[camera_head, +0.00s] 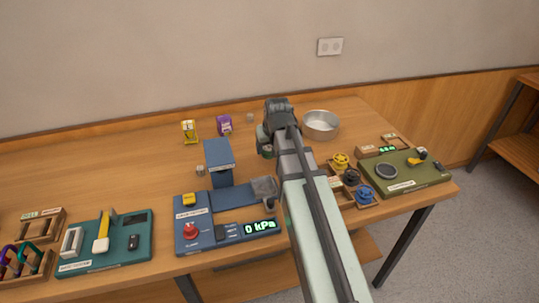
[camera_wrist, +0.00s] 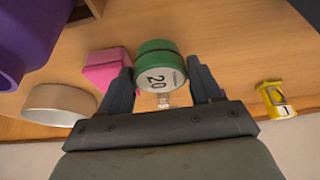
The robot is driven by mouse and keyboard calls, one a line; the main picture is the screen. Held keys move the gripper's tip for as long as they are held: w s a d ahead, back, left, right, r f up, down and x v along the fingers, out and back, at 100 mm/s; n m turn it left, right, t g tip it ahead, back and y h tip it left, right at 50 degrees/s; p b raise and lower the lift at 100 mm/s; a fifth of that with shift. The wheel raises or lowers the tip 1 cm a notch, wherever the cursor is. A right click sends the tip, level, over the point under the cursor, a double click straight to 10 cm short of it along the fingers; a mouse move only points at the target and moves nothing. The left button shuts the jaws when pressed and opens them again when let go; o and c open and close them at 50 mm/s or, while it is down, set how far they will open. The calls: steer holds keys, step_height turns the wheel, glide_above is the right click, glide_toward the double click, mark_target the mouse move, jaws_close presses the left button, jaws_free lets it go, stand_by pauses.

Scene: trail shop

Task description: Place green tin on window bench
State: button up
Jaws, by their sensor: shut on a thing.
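The green tin (camera_wrist: 158,52) is round, with a white label reading 20. In the wrist view it sits between the two fingers of my gripper (camera_wrist: 163,80), which is shut on it. In the head view my gripper (camera_head: 266,142) is over the rear middle of the wooden table, and the dark green tin (camera_head: 264,151) shows only partly beside it. Whether the tin touches the table I cannot tell. No window shows, so I cannot tell which surface is the window bench.
A metal bowl (camera_head: 320,124) stands right of my gripper. A purple item (camera_head: 224,124) and yellow item (camera_head: 189,130) stand to its left. A blue gauge device (camera_head: 190,237), teal board (camera_head: 125,252) and olive board (camera_head: 420,180) line the front. Another wooden surface (camera_head: 522,135) stands far right.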

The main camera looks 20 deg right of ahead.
mark_target(269, 155)
steer(key=shift+f, duration=1.8)
steer(key=shift+f, duration=0.1)
steer(key=o, duration=0.8)
steer(key=shift+o, duration=0.2)
steer(key=v, duration=1.1)
steer(key=shift+r, duration=0.4)
steer(key=o, duration=0.4)
steer(key=shift+s+r, duration=0.15)
steer(key=shift+r, duration=0.1)
steer(key=shift+c, duration=0.2)
